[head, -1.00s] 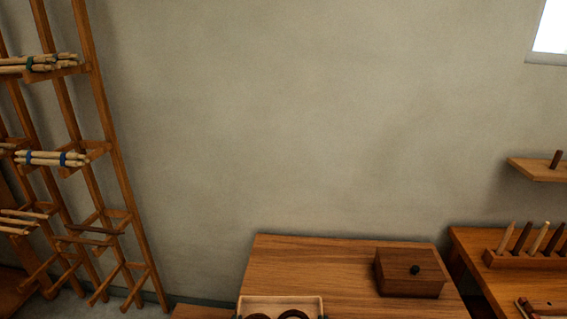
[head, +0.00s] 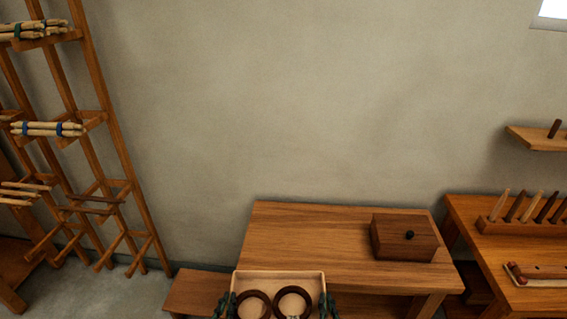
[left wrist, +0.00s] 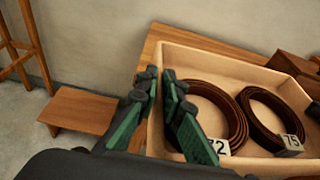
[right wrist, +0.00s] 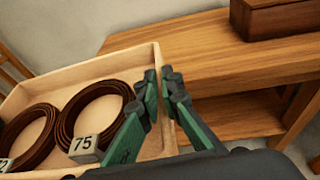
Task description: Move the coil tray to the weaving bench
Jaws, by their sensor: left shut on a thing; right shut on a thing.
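The coil tray (head: 278,274) is a pale, shallow wooden box at the bottom of the head view. It holds two dark brown coils, a left one (head: 252,305) and a right one (head: 293,301). In the right wrist view a tag (right wrist: 84,147) reading 75 sits by one coil; the other tag is partly hidden. My left gripper (left wrist: 160,82) is shut on the tray's left wall. My right gripper (right wrist: 159,80) is shut on its right wall. A wooden bench (head: 310,230) stands just beyond the tray; the tray's near side is cut off.
A lidded dark box (head: 404,238) sits on the bench's right part; its left part is clear. A low stool (head: 197,291) stands left of the bench. A peg-holding table (head: 480,235) is at right, a tall rack (head: 105,130) at left.

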